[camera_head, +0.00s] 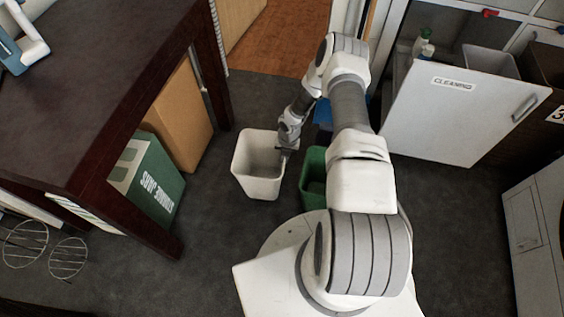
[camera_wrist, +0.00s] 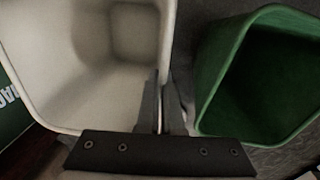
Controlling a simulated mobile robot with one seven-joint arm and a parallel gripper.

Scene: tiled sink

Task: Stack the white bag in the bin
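A white, open-topped bin (camera_head: 257,168) stands on the dark floor; it looks empty, and it fills the left of the wrist view (camera_wrist: 70,60). No separate white bag can be made out. A green bin (camera_head: 313,180) stands just right of it, partly hidden by my arm; its open, dark inside shows in the wrist view (camera_wrist: 262,75). My gripper (camera_head: 288,150) is at the white bin's right rim. In the wrist view its fingers (camera_wrist: 163,115) lie close on both sides of the white wall, one inside and one outside.
A dark wooden table (camera_head: 100,75) is at the left, with a green box (camera_head: 150,180) and a brown box (camera_head: 180,118) below it. An open cabinet door marked "CLEANING" (camera_head: 452,112) is at the right. Wire racks (camera_head: 45,248) lie at lower left.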

